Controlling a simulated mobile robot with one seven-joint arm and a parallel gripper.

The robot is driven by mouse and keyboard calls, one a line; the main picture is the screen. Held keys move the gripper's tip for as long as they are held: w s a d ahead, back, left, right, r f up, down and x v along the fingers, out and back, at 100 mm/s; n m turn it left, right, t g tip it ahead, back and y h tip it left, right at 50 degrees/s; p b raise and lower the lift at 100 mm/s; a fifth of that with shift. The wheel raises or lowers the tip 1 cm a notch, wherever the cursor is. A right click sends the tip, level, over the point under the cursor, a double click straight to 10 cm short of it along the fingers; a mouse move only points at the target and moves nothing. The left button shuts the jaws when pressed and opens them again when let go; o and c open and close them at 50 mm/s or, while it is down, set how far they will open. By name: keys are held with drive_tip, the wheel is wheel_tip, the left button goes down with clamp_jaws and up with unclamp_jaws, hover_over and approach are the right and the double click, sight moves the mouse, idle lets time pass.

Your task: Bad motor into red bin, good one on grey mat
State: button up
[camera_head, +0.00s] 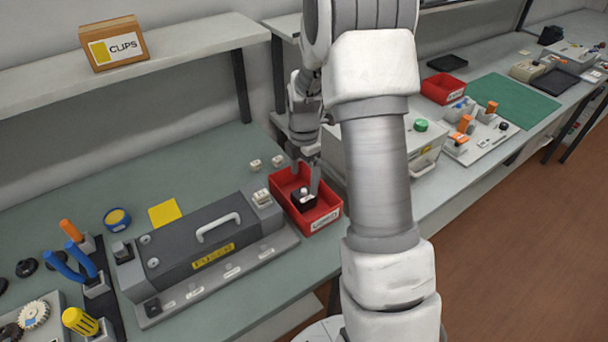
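A small dark block with a pale round top, which looks like a motor (302,202), is inside the red bin (329,220) on the left bench. My gripper (305,183) points down into this bin, with its two fingers apart and the motor between or just below them. I cannot tell whether the fingers press on the motor or whether it rests on the bin floor. No second motor can be made out with certainty. No mat that is clearly grey can be made out.
A grey fuser unit (180,262) with a handle stands left of the bin. Small pale blocks (266,163) lie behind the bin. My arm hides part of the middle. On the right bench are another red bin (443,90), a green mat (510,104) and a black tray (447,63).

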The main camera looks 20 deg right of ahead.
wheel_tip(320, 180, up, 17)
drive_tip(key=s+a+r+m+t, duration=0.3)
drive_tip(key=s+a+r+m, duration=0.3)
drive_tip(key=s+r+m, duration=0.4)
drive_tip(key=s+a+f+m+t, duration=0.1)
drive_tip(key=s+a+m, duration=0.1)
drive_tip(key=s+m, duration=0.3)
drive_tip(key=s+a+f+m+t, duration=0.1)
drive_tip(key=s+m, duration=0.4)
drive_tip(key=s, duration=0.3)
drive_tip(key=shift+s+a+f+t+p, duration=0.25)
drive_tip(key=shift+a+f+t+p, duration=0.05)
drive_tip(key=shift+a+f+p, duration=0.15)
drive_tip(key=shift+r, duration=0.1)
